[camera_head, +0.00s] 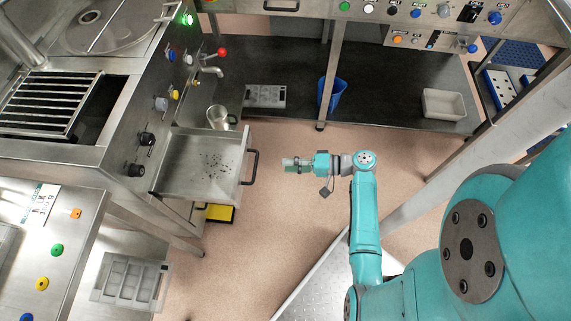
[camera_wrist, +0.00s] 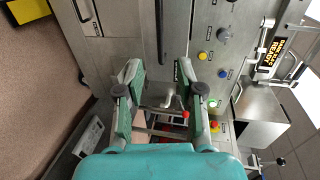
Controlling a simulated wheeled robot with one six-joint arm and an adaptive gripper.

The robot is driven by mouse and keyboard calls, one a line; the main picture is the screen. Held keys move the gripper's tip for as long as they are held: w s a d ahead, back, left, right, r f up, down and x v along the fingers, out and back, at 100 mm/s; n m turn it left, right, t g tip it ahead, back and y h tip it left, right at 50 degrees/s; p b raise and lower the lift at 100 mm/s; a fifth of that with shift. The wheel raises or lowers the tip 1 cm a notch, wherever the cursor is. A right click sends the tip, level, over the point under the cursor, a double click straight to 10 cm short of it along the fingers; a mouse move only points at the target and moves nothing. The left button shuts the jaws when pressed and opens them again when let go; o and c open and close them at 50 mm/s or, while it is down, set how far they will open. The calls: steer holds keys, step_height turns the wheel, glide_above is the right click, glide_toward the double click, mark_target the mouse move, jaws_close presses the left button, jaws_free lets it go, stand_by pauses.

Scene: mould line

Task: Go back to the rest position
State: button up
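My gripper (camera_head: 287,163) is at the end of my teal arm, held out over the floor to the right of the open metal drawer. In the wrist view my gripper (camera_wrist: 158,72) shows its two green and grey fingers well apart. Nothing is held between them. Its fingers point toward the drawer and machine side, clear of the drawer handle (camera_head: 251,167).
The open drawer (camera_head: 176,183) has dark specks in it. A metal jug (camera_head: 217,117) stands behind it, below a tap (camera_head: 211,70). A blue bin (camera_head: 332,94) and a white tray (camera_head: 444,104) are at the back. Pinkish floor (camera_head: 270,220) around my arm is free.

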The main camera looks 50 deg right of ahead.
stand_by(0.6)
steer(key=s+a+f+g+h, duration=0.2)
steer(key=s+a+f+h, duration=0.2)
steer(key=a+f, duration=0.45)
steer(key=s+a+r+n+g+h, duration=0.15)
steer(key=s+a+h, duration=0.3)
steer(key=s, duration=0.45)
steer(key=s+a+r+n+t, duration=0.1)
steer(key=s+r+n+t, duration=0.2)
steer(key=r, duration=1)
steer(key=s+r+n+t, duration=0.3)
steer(key=s+r+n, duration=0.3)
steer(key=r, duration=0.6)
steer(key=shift+s+a+r+h, duration=0.35)
steer(key=shift+s+a, duration=0.05)
steer(key=shift+s, duration=0.4)
